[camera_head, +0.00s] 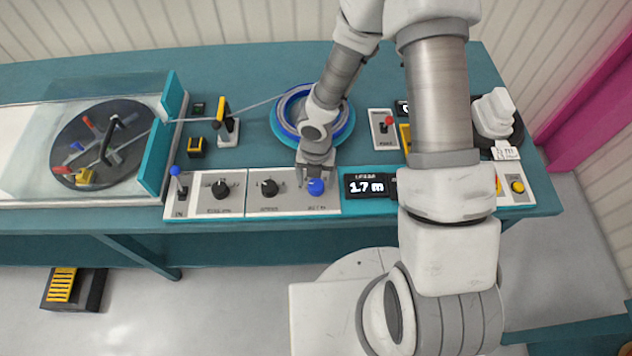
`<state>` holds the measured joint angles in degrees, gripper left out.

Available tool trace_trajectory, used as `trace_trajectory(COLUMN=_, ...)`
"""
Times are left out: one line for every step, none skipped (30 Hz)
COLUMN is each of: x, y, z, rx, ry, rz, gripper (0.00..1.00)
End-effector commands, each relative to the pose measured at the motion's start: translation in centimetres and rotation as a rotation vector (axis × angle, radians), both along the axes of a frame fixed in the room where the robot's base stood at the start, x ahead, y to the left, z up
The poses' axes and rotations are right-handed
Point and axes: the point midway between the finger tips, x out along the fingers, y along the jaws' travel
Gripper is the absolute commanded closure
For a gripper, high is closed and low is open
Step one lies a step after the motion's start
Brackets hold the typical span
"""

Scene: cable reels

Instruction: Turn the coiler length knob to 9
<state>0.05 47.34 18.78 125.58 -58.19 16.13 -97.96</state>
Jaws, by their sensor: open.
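The coiler's control panel (245,207) runs along the front edge of the teal bench. A blue round knob (316,187) sits at its right end, with a label below too small to read surely. Two black knobs (220,190) and (269,188) sit to its left; their labels are also too small to read. A black display (369,187) to the right shows 1.7 m. My gripper (316,180) points down at the blue knob, open. It partly covers the knob, and I cannot tell whether the fingers touch it.
A blue-headed lever (178,181) stands at the panel's left end. A coiling disc (103,145) lies under a clear cover at left. A blue cable ring (296,120) lies behind my gripper. A red-topped switch (385,127) and a yellow button (517,186) are at right.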

Motion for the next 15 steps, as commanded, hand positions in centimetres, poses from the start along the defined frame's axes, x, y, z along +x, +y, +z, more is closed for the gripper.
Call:
trace_trajectory(x=0.0, y=0.01, z=-0.38, rx=0.0, ry=0.0, rz=0.001, gripper=0.2)
trace_trajectory(x=0.0, y=0.02, z=-0.47, rx=0.0, ry=0.0, rz=0.001, gripper=0.2)
trace_trajectory(x=0.0, y=0.02, z=-0.56, rx=0.0, ry=0.0, rz=0.001, gripper=0.2)
trace_trajectory(x=0.01, y=0.02, z=-0.6, rx=0.0, ry=0.0, rz=0.001, gripper=0.2)
trace_trajectory(x=0.01, y=0.02, z=-0.61, rx=0.0, ry=-0.001, rz=0.0, gripper=0.2)
trace_trajectory(x=0.01, y=0.01, z=-0.61, rx=0.0, ry=-0.001, rz=0.0, gripper=0.2)
trace_trajectory(x=0.02, y=0.01, z=-0.61, rx=0.0, ry=-0.001, rz=0.0, gripper=0.2)
trace_trajectory(x=0.02, y=0.01, z=-0.6, rx=0.0, ry=-0.001, rz=0.0, gripper=0.2)
trace_trajectory(x=0.02, y=0.01, z=-0.59, rx=0.0, ry=-0.001, rz=0.0, gripper=0.2)
trace_trajectory(x=0.02, y=0.01, z=-0.59, rx=0.0, ry=-0.001, rz=0.0, gripper=0.2)
trace_trajectory(x=0.02, y=0.01, z=-0.58, rx=0.0, ry=-0.001, rz=0.0, gripper=0.2)
trace_trajectory(x=0.02, y=0.0, z=-0.58, rx=0.0, ry=-0.001, rz=0.0, gripper=0.27)
trace_trajectory(x=0.02, y=0.0, z=-0.58, rx=0.0, ry=-0.001, rz=0.0, gripper=0.32)
trace_trajectory(x=0.02, y=0.0, z=-0.58, rx=0.0, ry=-0.001, rz=0.0, gripper=0.38)
trace_trajectory(x=0.03, y=-0.01, z=-0.57, rx=0.0, ry=-0.001, rz=0.0, gripper=0.45)
